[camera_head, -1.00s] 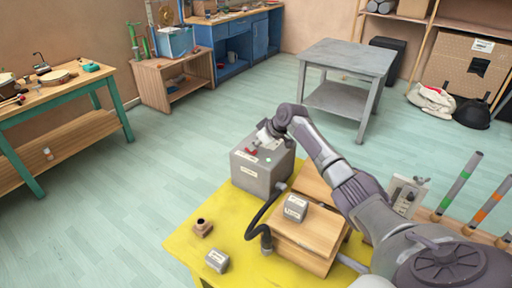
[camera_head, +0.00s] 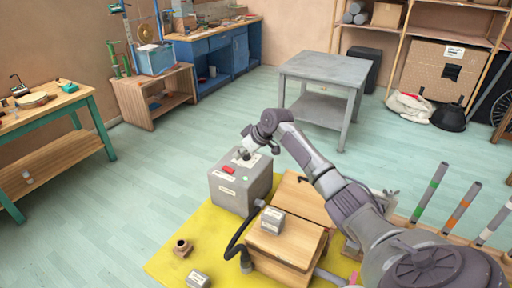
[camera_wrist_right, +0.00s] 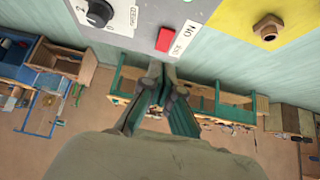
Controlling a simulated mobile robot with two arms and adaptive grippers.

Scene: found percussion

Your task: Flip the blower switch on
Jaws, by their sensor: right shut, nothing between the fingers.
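The blower is a grey box (camera_head: 240,190) on a yellow mat, with a red switch (camera_head: 229,169) and white labels on its top. A small greenish spot (camera_head: 245,178) shows near the switch. In the right wrist view, the red switch (camera_wrist_right: 166,39) lies next to a white ON label (camera_wrist_right: 188,38), seen upside down. A black dial (camera_wrist_right: 100,13) is on the same face. My right gripper (camera_wrist_right: 162,78) is shut and empty, close to the switch; I cannot tell whether it touches. It also shows above the box in the head view (camera_head: 243,155). My left gripper is out of view.
A wooden box (camera_head: 280,247) with a small grey labelled block (camera_head: 271,220) stands beside the blower, joined by a black hose (camera_head: 236,238). A brown fitting (camera_head: 182,248) and another grey block (camera_head: 198,279) lie on the yellow mat (camera_head: 213,240). Open floor lies behind.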

